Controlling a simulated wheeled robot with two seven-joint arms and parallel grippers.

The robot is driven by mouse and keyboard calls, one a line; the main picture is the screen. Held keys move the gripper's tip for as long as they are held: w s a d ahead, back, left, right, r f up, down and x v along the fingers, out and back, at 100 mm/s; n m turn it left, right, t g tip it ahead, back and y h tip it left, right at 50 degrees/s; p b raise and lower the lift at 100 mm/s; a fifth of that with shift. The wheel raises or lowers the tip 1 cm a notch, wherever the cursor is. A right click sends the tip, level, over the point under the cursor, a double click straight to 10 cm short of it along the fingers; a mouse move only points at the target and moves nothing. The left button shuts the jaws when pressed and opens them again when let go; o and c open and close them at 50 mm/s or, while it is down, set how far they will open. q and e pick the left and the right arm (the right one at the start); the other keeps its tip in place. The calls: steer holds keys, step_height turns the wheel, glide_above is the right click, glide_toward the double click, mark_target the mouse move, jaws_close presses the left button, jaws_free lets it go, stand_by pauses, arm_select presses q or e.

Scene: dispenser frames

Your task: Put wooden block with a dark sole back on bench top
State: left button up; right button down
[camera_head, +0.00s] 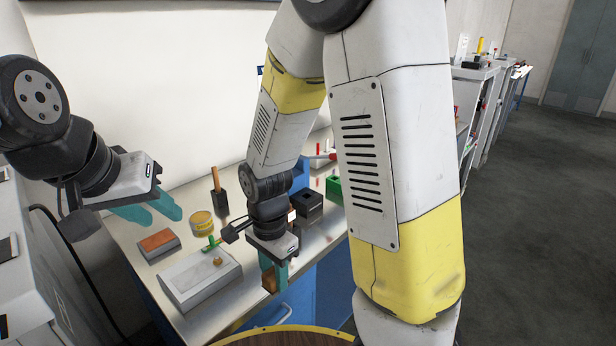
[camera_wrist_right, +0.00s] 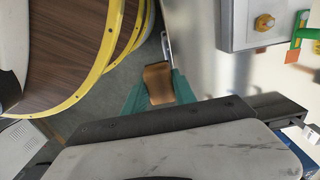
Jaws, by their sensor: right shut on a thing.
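The wooden block (camera_head: 269,281) is small and brown, between the teal fingers of my right gripper (camera_head: 274,274), at the bench's front edge in the head view. In the right wrist view, the block (camera_wrist_right: 158,83) sits between the fingertips of my right gripper (camera_wrist_right: 158,92), with floor behind it and the bench top to its right. Its dark sole is not clear. The bench top (camera_head: 205,318) is pale. My left gripper (camera_head: 152,212) is open and empty at the left, its teal fingers apart.
A grey box (camera_head: 200,280) with a small knob, an orange-brown topped block (camera_head: 158,244), a yellow tin (camera_head: 202,223), a brush in a dark holder (camera_head: 220,198) and a black box (camera_head: 307,205) stand on the bench. A round yellow-rimmed wooden top (camera_head: 285,338) is in front.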

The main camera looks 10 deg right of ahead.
steer(key=w+a, duration=0.1)
steer(key=w, duration=0.4)
steer(key=w+a+f, duration=0.1)
steer(key=w, duration=0.4)
steer(key=w+a, duration=0.1)
steer(key=w, duration=0.4)
steer(key=shift+a+f, duration=0.15)
steer(key=shift+f, duration=0.15)
steer(key=shift+s+f, duration=0.1)
steer(key=shift+f, duration=1.55)
steer(key=shift+f, duration=0.2)
steer(key=c, duration=1)
jaws_free()
